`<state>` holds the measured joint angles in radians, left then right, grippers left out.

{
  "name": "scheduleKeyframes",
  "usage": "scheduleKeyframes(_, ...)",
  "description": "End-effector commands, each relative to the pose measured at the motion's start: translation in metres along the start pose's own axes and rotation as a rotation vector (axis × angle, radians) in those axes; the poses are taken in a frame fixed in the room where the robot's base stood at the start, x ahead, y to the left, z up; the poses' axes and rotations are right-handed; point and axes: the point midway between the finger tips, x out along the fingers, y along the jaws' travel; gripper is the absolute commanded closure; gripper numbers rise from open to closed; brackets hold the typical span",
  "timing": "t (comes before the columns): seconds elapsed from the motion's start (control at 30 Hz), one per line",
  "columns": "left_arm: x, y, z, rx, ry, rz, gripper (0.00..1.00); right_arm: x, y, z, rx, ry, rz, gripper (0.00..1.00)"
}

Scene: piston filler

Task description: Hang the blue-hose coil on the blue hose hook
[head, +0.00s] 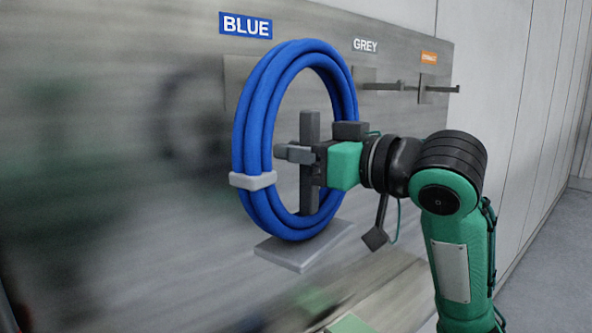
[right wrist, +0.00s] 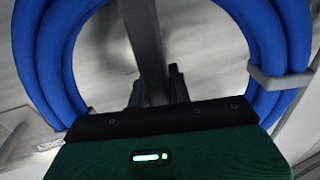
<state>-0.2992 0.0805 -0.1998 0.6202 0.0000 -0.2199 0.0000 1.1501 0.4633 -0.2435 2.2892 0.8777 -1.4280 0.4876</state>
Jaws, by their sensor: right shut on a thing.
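The blue-hose coil (head: 250,120) stands upright in front of the panel below the BLUE sign (head: 245,25), with a grey clip (head: 252,181) around its left side. My right gripper (head: 310,155) is inside the ring, shut on the coil's grey upright bar (head: 309,190). The right wrist view shows the bar (right wrist: 143,45) running between the fingers (right wrist: 158,92), with the hose (right wrist: 50,60) curving around both sides. A backing plate (head: 231,88) shows behind the coil. The blue hose hook itself is hidden, and I cannot tell whether the coil touches it. My left gripper is out of view.
To the right, a hook (head: 385,86) sticks out under the GREY sign (head: 365,45), and another (head: 440,89) under an orange sign (head: 428,57). A flat grey plate (head: 300,248) lies just below the coil. The panel's left part is blurred.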

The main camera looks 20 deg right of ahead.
Motion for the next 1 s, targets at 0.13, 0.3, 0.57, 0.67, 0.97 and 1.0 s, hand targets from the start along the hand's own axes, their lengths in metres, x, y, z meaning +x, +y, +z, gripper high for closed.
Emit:
scheduleKeyframes(0.13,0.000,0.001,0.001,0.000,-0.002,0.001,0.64,-0.004,-0.002,-0.006,-0.001,0.005,-0.003,1.00)
scheduleKeyframes(0.3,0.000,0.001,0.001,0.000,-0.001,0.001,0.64,0.000,-0.002,-0.006,0.000,0.005,-0.004,1.00)
scheduleKeyframes(0.57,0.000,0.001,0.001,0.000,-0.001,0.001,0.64,0.013,0.002,-0.004,0.001,0.004,-0.004,1.00)
scheduleKeyframes(0.67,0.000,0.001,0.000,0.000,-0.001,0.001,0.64,0.019,0.004,-0.004,0.000,0.004,-0.004,1.00)
scheduleKeyframes(0.97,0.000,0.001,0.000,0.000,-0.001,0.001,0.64,0.035,0.008,-0.002,0.001,0.004,-0.004,1.00)
scheduleKeyframes(1.0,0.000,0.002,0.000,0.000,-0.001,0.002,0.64,0.037,0.008,-0.002,0.001,0.004,-0.004,1.00)
